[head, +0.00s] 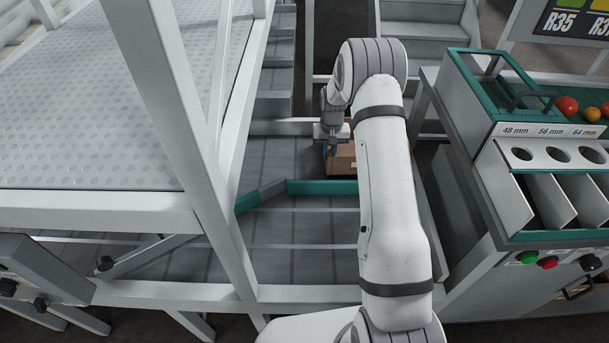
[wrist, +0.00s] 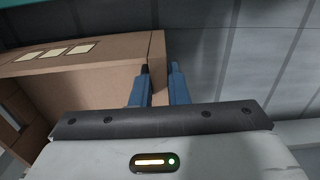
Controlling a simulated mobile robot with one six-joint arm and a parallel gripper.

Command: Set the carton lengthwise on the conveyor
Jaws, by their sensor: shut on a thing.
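The brown cardboard carton (head: 342,160) is low over or on the grey conveyor (head: 285,221), partly hidden behind my arm in the head view. In the wrist view the carton (wrist: 95,60) fills the left side, with pale labels on one face and an open hollow side toward the camera. My gripper (head: 329,150) is shut on the carton's wall at one end. Its blue fingers (wrist: 158,82) stand on either side of that wall in the wrist view. I cannot tell whether the carton's underside touches the belt.
A green-faced guide rail (head: 322,187) crosses the conveyor just in front of the carton, with a grey angled piece at its left. A white frame post (head: 185,130) stands left. A sizing stand (head: 500,180) with tomatoes stands right. The near belt is clear.

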